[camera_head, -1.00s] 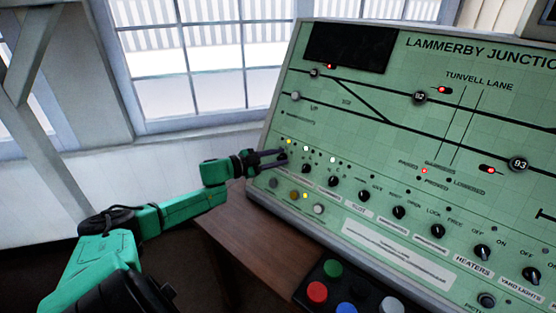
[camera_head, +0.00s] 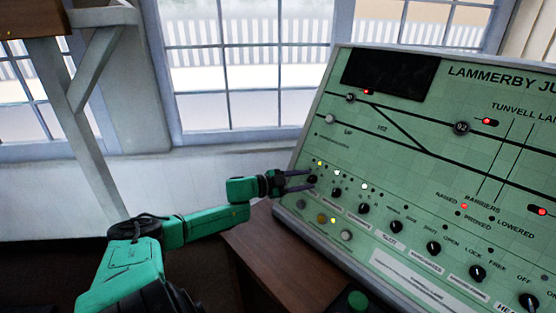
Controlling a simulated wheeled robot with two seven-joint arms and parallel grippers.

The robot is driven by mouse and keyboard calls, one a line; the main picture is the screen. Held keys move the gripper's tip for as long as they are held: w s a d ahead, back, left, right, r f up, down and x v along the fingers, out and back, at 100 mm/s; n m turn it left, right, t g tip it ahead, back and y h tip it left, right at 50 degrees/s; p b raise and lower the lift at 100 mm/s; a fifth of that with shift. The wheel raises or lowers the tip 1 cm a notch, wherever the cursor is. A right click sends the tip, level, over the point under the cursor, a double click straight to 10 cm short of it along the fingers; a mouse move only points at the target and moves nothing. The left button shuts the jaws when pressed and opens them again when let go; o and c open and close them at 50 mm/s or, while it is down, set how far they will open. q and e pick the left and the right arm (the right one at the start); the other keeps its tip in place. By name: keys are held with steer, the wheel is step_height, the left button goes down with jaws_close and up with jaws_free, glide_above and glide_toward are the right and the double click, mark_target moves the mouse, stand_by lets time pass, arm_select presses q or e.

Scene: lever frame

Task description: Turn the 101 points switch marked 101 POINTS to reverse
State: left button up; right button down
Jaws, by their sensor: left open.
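The green control panel (camera_head: 420,165) has a row of black rotary switches along its lower part. My left gripper (camera_head: 311,180) is at the left end of this row. Its two dark fingers are apart, one above the other, with the leftmost black switch (camera_head: 313,179) showing between their tips. I cannot tell whether the fingers touch it. The labels under the switches are too small to read, so the 101 POINTS marking cannot be made out. A second switch (camera_head: 336,193) and a third switch (camera_head: 363,208) sit to the right. My right gripper is out of view.
Small lamps (camera_head: 337,173) sit above the switches. Round buttons (camera_head: 333,220) lie below the left switches. A brown wooden desk (camera_head: 275,250) is under the panel, with a green button (camera_head: 357,300) at the bottom edge. Windows (camera_head: 250,60) and a white wall stand behind.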

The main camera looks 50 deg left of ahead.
arm_select(q)
steer(key=p+v, duration=0.4)
steer(key=v, duration=0.9)
steer(key=shift+p, duration=0.3)
steer(key=shift+s+r, duration=0.1)
